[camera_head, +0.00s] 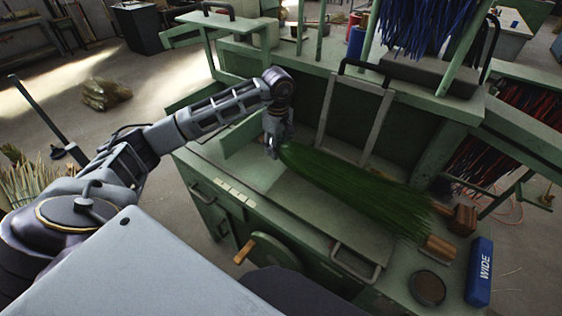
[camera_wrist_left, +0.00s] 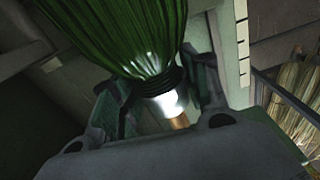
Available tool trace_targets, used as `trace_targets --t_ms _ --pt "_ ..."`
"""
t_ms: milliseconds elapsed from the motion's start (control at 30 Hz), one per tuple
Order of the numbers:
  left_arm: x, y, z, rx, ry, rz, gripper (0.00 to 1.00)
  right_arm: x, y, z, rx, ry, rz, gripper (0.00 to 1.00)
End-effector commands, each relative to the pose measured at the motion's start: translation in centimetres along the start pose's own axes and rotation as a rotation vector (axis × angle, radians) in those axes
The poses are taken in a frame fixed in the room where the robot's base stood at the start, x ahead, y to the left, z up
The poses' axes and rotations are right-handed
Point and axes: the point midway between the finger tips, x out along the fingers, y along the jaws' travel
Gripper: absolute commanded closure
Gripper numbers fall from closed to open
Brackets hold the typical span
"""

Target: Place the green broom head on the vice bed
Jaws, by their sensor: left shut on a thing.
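The green broom head (camera_head: 350,188) is a long bundle of green bristles. It extends from my left gripper (camera_head: 273,146) toward the lower right, above the green bench in the head view. My left gripper is shut on its narrow neck end. In the left wrist view the green bristles (camera_wrist_left: 125,35) fan out at the top, and the bright neck (camera_wrist_left: 165,103) sits between the fingers. A metal frame (camera_head: 352,118) stands upright on the bench behind the broom head. I cannot make out clearly which part is the vice bed. My right gripper is not in view.
The green bench (camera_head: 205,155) has a wheel with a wooden handle (camera_head: 245,250) at its front. Wooden blocks (camera_head: 463,218), a round dark tin (camera_head: 427,288) and a blue box marked WIDE (camera_head: 480,272) lie at the right. Blue bristles (camera_head: 425,22) hang above.

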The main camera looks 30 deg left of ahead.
Motion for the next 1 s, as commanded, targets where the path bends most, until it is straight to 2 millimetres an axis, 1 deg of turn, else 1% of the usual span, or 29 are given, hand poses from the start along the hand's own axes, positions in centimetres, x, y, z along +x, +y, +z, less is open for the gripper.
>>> trace_targets --t_ms 100,233,333,633,733,1000 --pt "1.5 0.0 0.1 -0.001 -0.002 -0.001 0.88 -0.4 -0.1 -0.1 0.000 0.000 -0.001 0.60" --pt "2.7 0.0 0.1 -0.001 -0.002 0.001 0.88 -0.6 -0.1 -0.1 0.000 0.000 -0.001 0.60" --pt "3.1 0.1 0.1 -0.001 -0.002 0.002 0.88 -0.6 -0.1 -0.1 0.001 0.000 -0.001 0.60" --pt "3.2 0.1 0.1 -0.001 -0.001 0.002 0.88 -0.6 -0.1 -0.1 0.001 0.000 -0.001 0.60" --pt "3.5 0.1 0.1 -0.001 -0.002 0.002 0.88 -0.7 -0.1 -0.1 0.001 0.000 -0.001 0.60" --pt "6.0 0.0 0.2 0.000 -0.003 0.001 0.88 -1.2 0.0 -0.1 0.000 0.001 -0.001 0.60"
